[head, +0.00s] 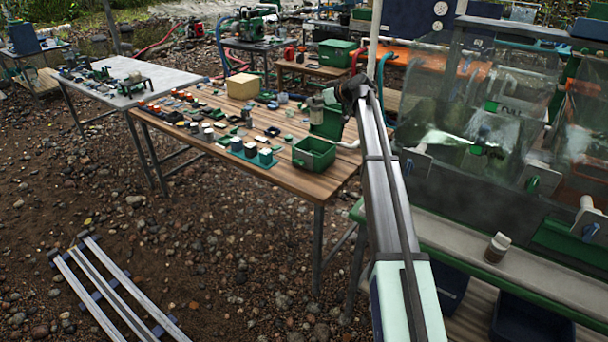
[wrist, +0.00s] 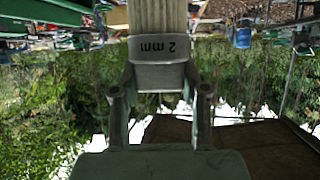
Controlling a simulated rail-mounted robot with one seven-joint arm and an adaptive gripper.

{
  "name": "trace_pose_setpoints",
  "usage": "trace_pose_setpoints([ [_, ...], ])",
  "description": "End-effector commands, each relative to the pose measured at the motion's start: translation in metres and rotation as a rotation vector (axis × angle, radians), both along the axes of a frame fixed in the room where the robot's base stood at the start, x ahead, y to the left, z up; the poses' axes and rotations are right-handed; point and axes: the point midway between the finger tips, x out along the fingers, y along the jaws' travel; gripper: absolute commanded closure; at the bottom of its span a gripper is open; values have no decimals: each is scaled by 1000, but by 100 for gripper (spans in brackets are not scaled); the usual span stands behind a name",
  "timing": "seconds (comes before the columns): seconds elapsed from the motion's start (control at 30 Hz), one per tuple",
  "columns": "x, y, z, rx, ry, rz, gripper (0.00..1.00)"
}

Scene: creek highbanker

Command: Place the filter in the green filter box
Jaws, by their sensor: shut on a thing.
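The filter (wrist: 160,72) has a grey tab marked "2 mm" and a pale ribbed body running off the top of the wrist view. My gripper (wrist: 160,88) is shut on the tab, with one finger on each side. In the head view, my gripper end (head: 347,92) is above the right side of the wooden table, and the filter cannot be clearly made out there. An open green box (head: 314,154), which looks like the filter box, stands on the table's right front corner, below and left of my gripper. It looks empty from here.
The wooden table (head: 215,108) holds many small parts, a green tray (head: 252,158) with jars and a tan block (head: 243,86). A closed green case (head: 336,53) stands behind. Clear glass panels (head: 475,100) and a bench with a small jar (head: 497,247) are on the right.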

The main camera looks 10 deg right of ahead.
Motion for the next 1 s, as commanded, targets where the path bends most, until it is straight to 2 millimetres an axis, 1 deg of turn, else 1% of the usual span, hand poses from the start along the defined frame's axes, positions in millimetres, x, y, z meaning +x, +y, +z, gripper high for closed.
trace_pose_setpoints([
  [0.03, 25, -2, -7, 1, 0, 45, 100],
  [0.1, 37, -1, -7, 0, -1, 98, 100],
  [0.2, 45, -1, -8, 0, -2, 145, 100],
  [0.27, 46, 0, -12, 0, 0, 160, 100],
  [0.37, 44, 0, -26, 0, 1, 167, 100],
  [0.8, 44, 0, -128, 0, 2, 164, 100],
  [0.9, 44, 0, -145, -1, 0, 163, 100],
  [1.0, 44, 0, -157, 0, 1, 164, 100],
])
